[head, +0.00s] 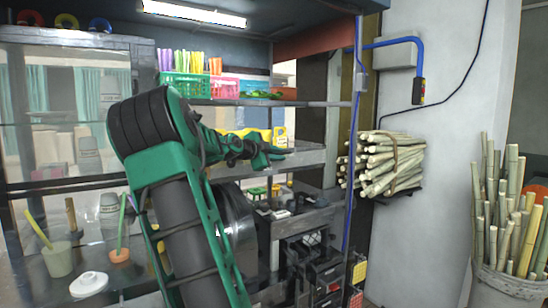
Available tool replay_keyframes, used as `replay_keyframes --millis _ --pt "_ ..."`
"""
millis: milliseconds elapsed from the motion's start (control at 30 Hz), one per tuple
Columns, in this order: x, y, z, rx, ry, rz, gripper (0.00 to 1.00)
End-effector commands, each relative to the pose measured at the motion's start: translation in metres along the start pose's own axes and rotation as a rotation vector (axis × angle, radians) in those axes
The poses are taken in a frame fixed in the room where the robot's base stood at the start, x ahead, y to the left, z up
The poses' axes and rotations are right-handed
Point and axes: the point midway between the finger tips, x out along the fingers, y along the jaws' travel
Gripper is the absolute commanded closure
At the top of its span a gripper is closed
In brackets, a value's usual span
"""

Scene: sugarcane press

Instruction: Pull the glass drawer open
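No drawer that I can clearly tell as the glass drawer shows. A stack of small dark drawer-like units (326,272) sits below the counter at the lower right of the stall. A glass-fronted cabinet (85,40) with a grey frame fills the left side. My gripper (276,154), green and dark, is in front of the middle shelf, above and left of the dark units, apart from them. Its fingertips are small and seen from behind, so I cannot tell whether they are open. My green and black arm hides the middle of the stall.
A green basket (188,88) of coloured sticks stands on the upper shelf. A cane bundle (388,163) sits on a wall bracket, and a bin (505,285) of cane stands at far right. A cup (58,260) and white lid (89,284) are at lower left. A blue pipe runs down the post.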

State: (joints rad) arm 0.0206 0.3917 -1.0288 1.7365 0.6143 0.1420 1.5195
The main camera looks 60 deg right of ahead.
Motion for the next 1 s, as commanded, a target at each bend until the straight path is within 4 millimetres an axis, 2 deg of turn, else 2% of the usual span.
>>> replay_keyframes --millis 267,800,1000 --pt "-0.007 0.0 0.001 0.0 -0.002 0.0 0.83" --pt "-0.091 0.001 0.001 -0.001 -0.003 0.001 0.83" --pt "-0.105 0.001 0.0 0.0 0.0 0.001 0.83"
